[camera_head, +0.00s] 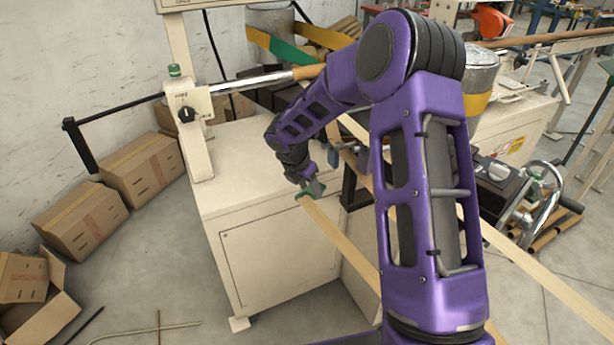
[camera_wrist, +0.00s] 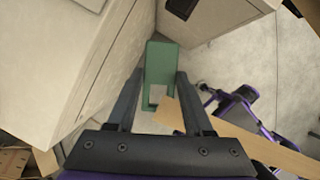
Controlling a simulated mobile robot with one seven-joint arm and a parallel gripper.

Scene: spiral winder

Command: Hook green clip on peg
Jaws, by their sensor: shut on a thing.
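The green clip (camera_head: 314,189) is at the end of my gripper (camera_head: 306,181), in front of the cream cabinet. In the wrist view the green clip (camera_wrist: 161,62) sits between the two dark fingers of my gripper (camera_wrist: 159,82), which is shut on it. A flat tan strip (camera_head: 340,240) runs from the clip down to the lower right. The strip also shows in the wrist view (camera_wrist: 240,135), starting near the clip. I cannot make out the peg with certainty in either view.
The cream cabinet (camera_head: 270,255) stands close beside my gripper. On it is a post with a dark knob (camera_head: 186,114) and a horizontal roller (camera_head: 250,81). Cardboard boxes (camera_head: 140,172) are at the left. A machine with a crank (camera_head: 510,185) stands at the right.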

